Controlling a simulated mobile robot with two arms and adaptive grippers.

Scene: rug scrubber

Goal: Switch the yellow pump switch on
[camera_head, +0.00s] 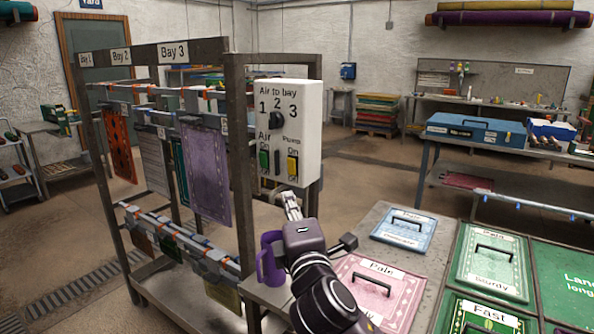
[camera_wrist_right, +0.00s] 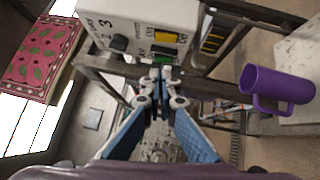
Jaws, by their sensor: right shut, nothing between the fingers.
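The white control box (camera_head: 306,115) is fixed to the metal rack's right end post. The yellow pump switch (camera_head: 293,166) sits at its lower right, under the labels Pump and On. I cannot tell which way it is tipped. The green air switch (camera_head: 263,160) is to its left, and a dark selector knob (camera_head: 276,120) is above. In the right wrist view the yellow switch (camera_wrist_right: 167,38) lies beyond the green switch (camera_wrist_right: 163,58). My right gripper (camera_head: 290,200) is shut and empty, just below the box. Its tips (camera_wrist_right: 161,78) appear apart from the yellow switch. My left gripper is out of view.
A purple mug (camera_head: 269,258) stands on the table edge, close left of my right gripper. Mats with handles, including a pink one (camera_head: 352,277) and a blue one (camera_head: 404,229), lie to the right. The rack (camera_head: 240,150) with hanging rugs stands left.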

